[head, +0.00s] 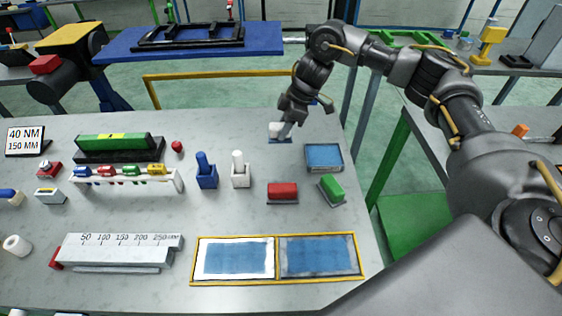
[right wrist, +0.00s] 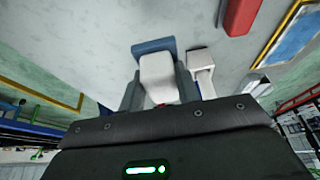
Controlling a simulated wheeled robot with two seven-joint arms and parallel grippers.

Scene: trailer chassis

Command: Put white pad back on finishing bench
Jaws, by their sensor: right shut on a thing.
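The white pad (head: 275,130), a white block with a flat blue base, is held in my right gripper (head: 288,124) near the bench's far edge. In the right wrist view the white pad (right wrist: 158,76) sits between the two fingers of my right gripper (right wrist: 158,92), its blue base facing away from the palm. It appears raised above the grey finishing bench (head: 215,215), but the exact gap cannot be told. A red pad (head: 283,191) and a green pad (head: 332,187) lie on the bench nearer me. My left gripper is out of view.
A blue tray (head: 324,157) lies right of the held pad. Blue (head: 206,175) and white (head: 239,173) holders stand to its left. A yellow-framed double panel (head: 276,258) lies at the front. A yellow rail (head: 225,74) runs beyond the far edge.

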